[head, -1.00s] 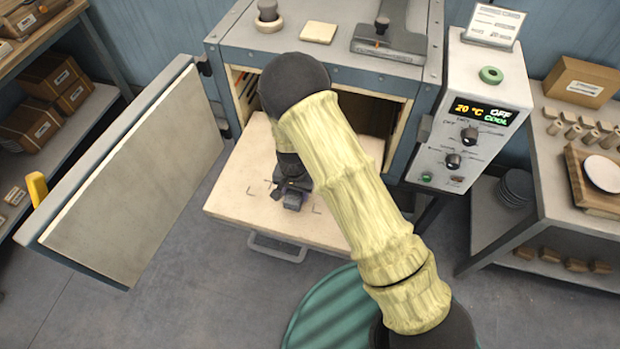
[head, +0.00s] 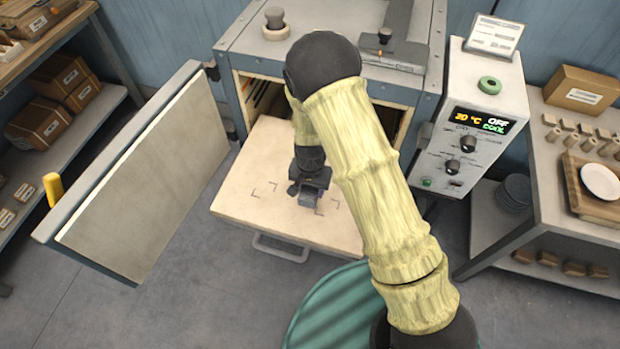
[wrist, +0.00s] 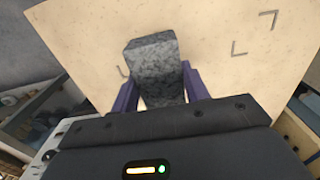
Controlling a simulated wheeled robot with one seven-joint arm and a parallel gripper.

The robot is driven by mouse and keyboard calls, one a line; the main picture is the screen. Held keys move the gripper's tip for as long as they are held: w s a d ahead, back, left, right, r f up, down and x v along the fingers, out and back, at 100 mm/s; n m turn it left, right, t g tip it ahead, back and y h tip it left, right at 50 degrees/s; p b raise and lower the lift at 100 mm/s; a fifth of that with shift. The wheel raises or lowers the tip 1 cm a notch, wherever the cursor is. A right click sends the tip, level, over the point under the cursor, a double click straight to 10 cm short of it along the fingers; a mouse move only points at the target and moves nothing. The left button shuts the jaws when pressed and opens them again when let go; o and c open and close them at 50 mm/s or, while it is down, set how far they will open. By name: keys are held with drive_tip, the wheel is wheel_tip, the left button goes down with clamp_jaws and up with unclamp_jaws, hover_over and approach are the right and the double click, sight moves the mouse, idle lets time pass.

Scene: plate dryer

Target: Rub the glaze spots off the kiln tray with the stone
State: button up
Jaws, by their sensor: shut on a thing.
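The kiln tray (head: 245,200) is a cream slab drawn out level in front of the open kiln, with dark corner marks on it. It also fills much of the wrist view (wrist: 85,30). My gripper (head: 308,197) is over the middle of the tray. In the wrist view its purple fingers (wrist: 158,88) are shut on the stone (wrist: 153,60), a grey speckled block. I cannot tell whether the stone touches the tray. No glaze spots can be made out; the stone and gripper hide part of the tray.
The kiln door (head: 150,175) stands open at the left. The control box (head: 465,150) reads OFF and COOL at the right. The worktable (head: 570,225) at the right holds a plate (head: 600,181). Shelves (head: 75,135) with boxes stand at the left.

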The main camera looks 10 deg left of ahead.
drive_tip(key=shift+w+d+r+p, duration=0.15)
drive_tip(key=shift+r+p, duration=0.45)
drive_tip(key=shift+r, duration=0.55)
